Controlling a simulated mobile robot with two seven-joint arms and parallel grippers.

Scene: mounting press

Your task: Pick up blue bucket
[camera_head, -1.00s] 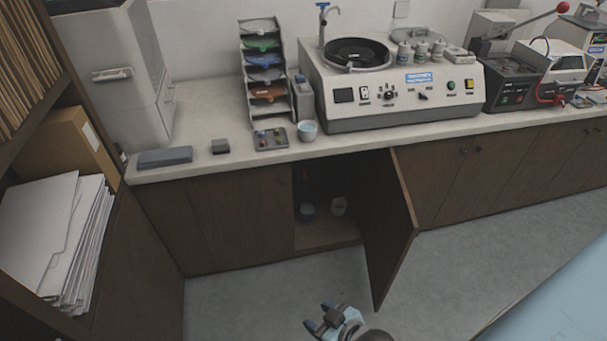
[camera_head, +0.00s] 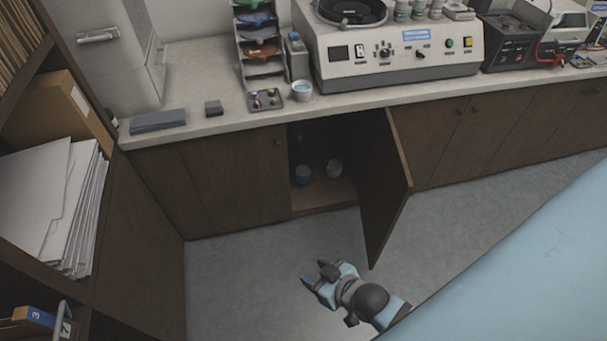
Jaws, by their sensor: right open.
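My right gripper (camera_head: 319,274) is open and empty, low over the floor in front of the cabinet, well apart from the bucket. My left gripper is not in view.
The open cabinet door (camera_head: 386,190) sticks out to the right of the opening. The counter (camera_head: 200,92) above holds a grinding machine (camera_head: 395,52) and a white cup (camera_head: 302,91). A shelf with papers (camera_head: 50,200) stands left. Grey floor (camera_head: 240,275) is clear before the cabinet.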

